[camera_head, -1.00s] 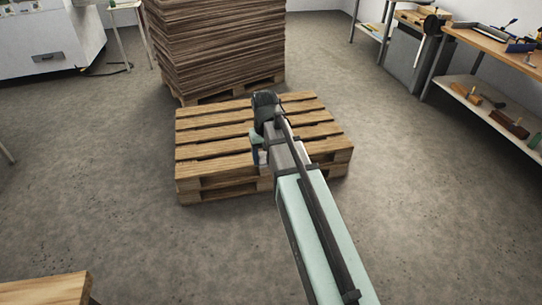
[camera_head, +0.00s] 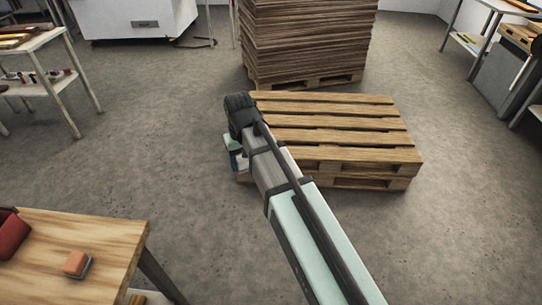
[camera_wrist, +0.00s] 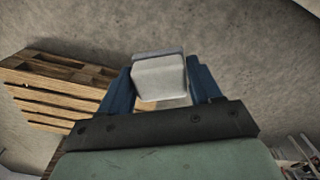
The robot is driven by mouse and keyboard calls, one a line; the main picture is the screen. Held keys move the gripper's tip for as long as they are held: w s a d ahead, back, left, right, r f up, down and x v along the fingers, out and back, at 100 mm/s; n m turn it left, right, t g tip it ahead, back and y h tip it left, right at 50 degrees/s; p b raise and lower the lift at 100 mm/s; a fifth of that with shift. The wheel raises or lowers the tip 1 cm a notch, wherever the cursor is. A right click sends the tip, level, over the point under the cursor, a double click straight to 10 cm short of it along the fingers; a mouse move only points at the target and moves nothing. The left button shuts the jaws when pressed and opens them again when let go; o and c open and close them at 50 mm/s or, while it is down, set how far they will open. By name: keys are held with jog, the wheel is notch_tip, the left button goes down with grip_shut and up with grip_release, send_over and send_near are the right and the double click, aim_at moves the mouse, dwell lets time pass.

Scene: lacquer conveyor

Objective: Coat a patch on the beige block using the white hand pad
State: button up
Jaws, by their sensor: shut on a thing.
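My gripper (camera_wrist: 160,88) is shut on the white hand pad (camera_wrist: 160,76), which sits between its two blue fingers in the wrist view. The pad is a pale block with a greyer strip along its far edge. In the head view my gripper (camera_head: 236,158) hangs above the floor at the left end of the pallet, mostly hidden by my own arm. I cannot make out the beige block in any view.
A wooden table (camera_head: 100,232) at lower left bears an orange block with a grey base (camera_head: 76,263) and a red thing (camera_head: 12,235). A pallet (camera_head: 340,125) and a stack of brown sheets (camera_head: 305,40) stand ahead. A shelf (camera_head: 48,88) stands left. The floor between is clear.

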jog(key=s+a+r+n, duration=0.15)
jog(key=s+a, duration=0.45)
jog(key=a, duration=0.6)
jog(key=s+a+r+n, duration=0.1)
jog(key=s+a+n, duration=0.2)
jog(key=s+a, duration=0.6)
jog(key=s+a+r+n, duration=0.15)
jog(key=s+a, duration=0.25)
jog(key=a, duration=1)
jog(key=s+a+r+n, duration=0.3)
jog(key=s+a, duration=1.4)
jog(key=s, duration=0.3)
jog(key=s+a+r+n, duration=0.3)
jog(key=s+a+n, duration=0.1)
jog(key=s+a, duration=1.4)
jog(key=s+a+r, duration=0.2)
jog(key=a+r, duration=0.1)
jog(key=a, duration=0.8)
jog(key=shift+m, duration=0.3)
jog(key=shift+f, duration=3.1)
jog(key=shift+f, duration=1.05)
